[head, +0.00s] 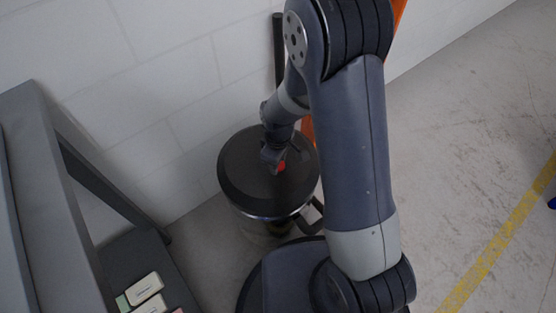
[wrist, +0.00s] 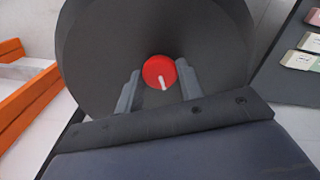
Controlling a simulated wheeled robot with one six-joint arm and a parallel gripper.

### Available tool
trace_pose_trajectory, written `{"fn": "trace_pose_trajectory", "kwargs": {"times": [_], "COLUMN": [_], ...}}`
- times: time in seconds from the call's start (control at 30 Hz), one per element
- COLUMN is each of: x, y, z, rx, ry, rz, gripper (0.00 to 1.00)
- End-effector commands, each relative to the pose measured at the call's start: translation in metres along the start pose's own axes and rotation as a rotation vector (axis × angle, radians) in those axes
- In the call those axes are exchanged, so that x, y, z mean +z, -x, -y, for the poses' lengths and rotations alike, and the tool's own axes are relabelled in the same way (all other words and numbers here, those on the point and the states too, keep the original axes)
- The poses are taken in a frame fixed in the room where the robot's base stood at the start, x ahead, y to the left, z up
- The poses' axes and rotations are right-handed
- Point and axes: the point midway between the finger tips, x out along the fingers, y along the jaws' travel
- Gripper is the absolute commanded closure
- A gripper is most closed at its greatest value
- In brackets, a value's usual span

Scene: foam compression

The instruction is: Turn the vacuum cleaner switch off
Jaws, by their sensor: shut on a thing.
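The vacuum cleaner (head: 240,170) is a dark round drum standing on the floor by the wall. Its switch is a red round knob with a white mark, seen between my fingers in the wrist view (wrist: 160,72). In the head view only a bit of the red switch (head: 281,166) shows beside my gripper (head: 271,158). In the wrist view my gripper (wrist: 159,90) has its two grey fingers on either side of the knob, shut on it. The white mark points down and slightly right in that view. The fingertip contact is partly hard to make out.
A grey table or shelf frame (head: 50,180) stands at the left, with small pale blocks (head: 146,288) on its lower shelf. A white block wall (head: 160,90) is behind the vacuum. Orange beams (wrist: 25,100) show at the left in the wrist view. Open floor (head: 450,130) lies to the right.

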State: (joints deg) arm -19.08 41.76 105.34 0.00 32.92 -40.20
Motion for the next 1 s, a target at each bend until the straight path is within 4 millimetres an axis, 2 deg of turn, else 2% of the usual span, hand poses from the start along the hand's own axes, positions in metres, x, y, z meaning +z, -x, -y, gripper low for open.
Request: {"fn": "trace_pose_trajectory", "kwargs": {"times": [0.2, 0.43, 1.0], "x": [0.0000, -0.0001, -0.0001], "y": [0.0002, 0.0002, 0.0002], "z": [0.0000, 0.0000, -0.0001], "rx": [0.000, 0.000, 0.000], "ry": [0.169, 0.290, 0.362], "rz": [0.000, 0.000, 0.000], "gripper": [0.87, 0.87, 0.87]}}
